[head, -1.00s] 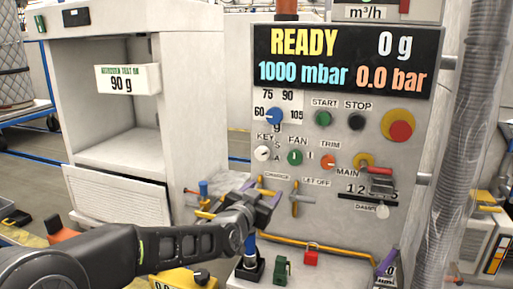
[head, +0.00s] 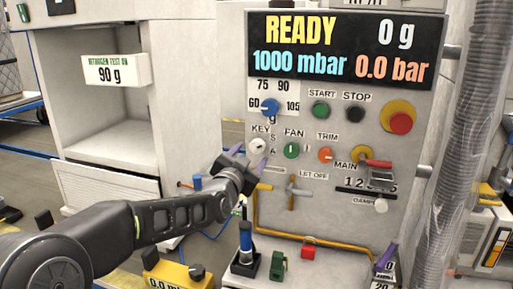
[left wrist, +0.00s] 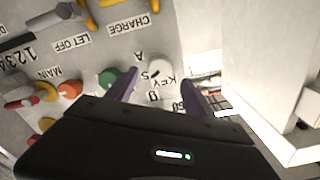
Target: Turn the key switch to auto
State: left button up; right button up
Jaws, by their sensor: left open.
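The key switch (head: 257,146) is a small white knob on the grey control panel (head: 225,120), below the blue dial and left of the green fan knob (head: 291,151). My left gripper (head: 249,157) is open, just below and left of the key switch, its purple fingertips close to it. In the left wrist view, where the panel appears upside down, the white key switch (left wrist: 157,65) shows between and beyond the two fingers of the open gripper (left wrist: 160,83). Contact with the knob cannot be told. My right gripper is not in view.
An orange trim knob (head: 325,155) and the charge and let-off levers (head: 292,195) sit near the gripper. A red main handle (head: 376,163) and damper slider are farther right. A white cabinet (head: 180,90) stands left of the panel.

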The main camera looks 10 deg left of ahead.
aim_at(257, 148)
pick_arm(q)
jog(key=w, duration=0.4)
jog(key=w+p, duration=0.1)
jog(key=w, duration=0.1)
jog(key=shift+w+d, duration=0.15)
jog(key=shift+d, duration=0.1)
grip_shut()
dwell(0.4)
